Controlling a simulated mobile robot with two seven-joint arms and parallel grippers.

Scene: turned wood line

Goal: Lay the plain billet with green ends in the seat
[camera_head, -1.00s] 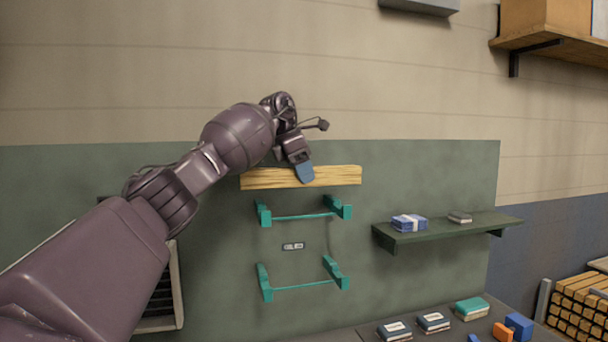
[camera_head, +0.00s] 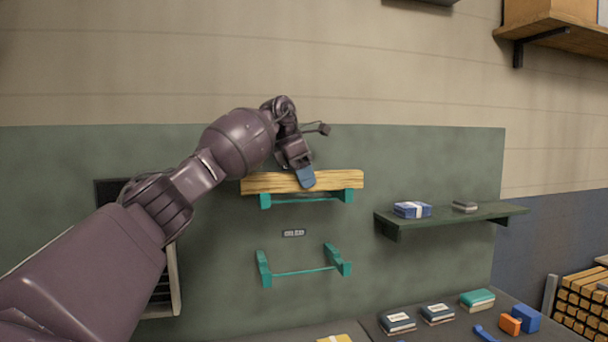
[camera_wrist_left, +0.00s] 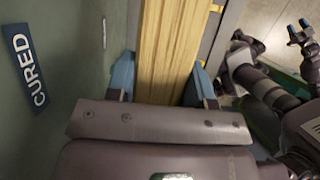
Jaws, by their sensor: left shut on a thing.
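The plain wooden billet (camera_head: 340,181) is level against the green board, and its green ends do not show. My left gripper (camera_head: 306,178) is shut on its middle; in the left wrist view its blue fingers (camera_wrist_left: 163,82) flank the billet (camera_wrist_left: 172,35). The upper teal seat (camera_head: 265,201) is directly below the billet, which hides the tops of its two brackets. I cannot tell whether the billet touches them. A lower teal seat (camera_head: 264,272) is empty. My right gripper (camera_wrist_left: 298,28) shows open and empty at the right of the left wrist view.
A small label (camera_head: 293,233) sits between the two seats. A green shelf (camera_head: 455,219) with small boxes projects to the right. Books and blocks lie on the bench (camera_head: 375,332) below. A "CURED" sign (camera_wrist_left: 26,68) is on the board beside my left gripper.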

